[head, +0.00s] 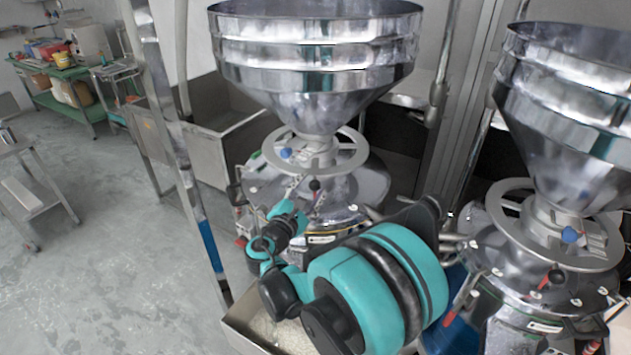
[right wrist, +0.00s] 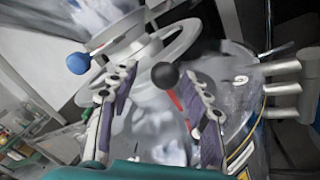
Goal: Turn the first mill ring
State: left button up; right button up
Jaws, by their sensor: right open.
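The first mill ring (head: 352,138) is a grey metal ring around the neck below the hopper of the middle mill. A blue ball knob (head: 286,153) and a black ball knob (head: 315,185) sit at its near side. My right gripper (head: 305,190) is just below the ring's near side, open. In the right wrist view, the ring (right wrist: 178,42) lies beyond the open fingers. The black knob (right wrist: 165,75) with a red stem appears between the fingertips, and the blue knob (right wrist: 78,63) lies left of them. I cannot tell whether a finger touches anything. My left gripper is not in view.
A second mill with its own ring (head: 492,200) and hopper (head: 570,90) stands at the right. A grain-filled bin (head: 240,330) is below the middle mill. A metal post (head: 180,150) rises to its left. Open floor (head: 110,260) lies at the left.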

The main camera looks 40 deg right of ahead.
jog(key=v, duration=0.8)
jog(key=shift+d, duration=0.1)
jog(key=s+a+f+m+g+y, duration=0.2)
jog(key=s+a+f+m+y, duration=0.3)
jog(key=s+f+m+y, duration=0.35)
jog(key=s+a+m+y, duration=0.3)
jog(key=a, duration=0.3)
jog(key=s+a+f+m+y, duration=0.1)
jog(key=s+a+m+y, duration=0.2)
jog(key=a, duration=0.3)
jog(key=shift+s+f+m+y, duration=0.25)
jog(key=shift+f+m+y, duration=0.05)
jog(key=shift+m+y, duration=0.3)
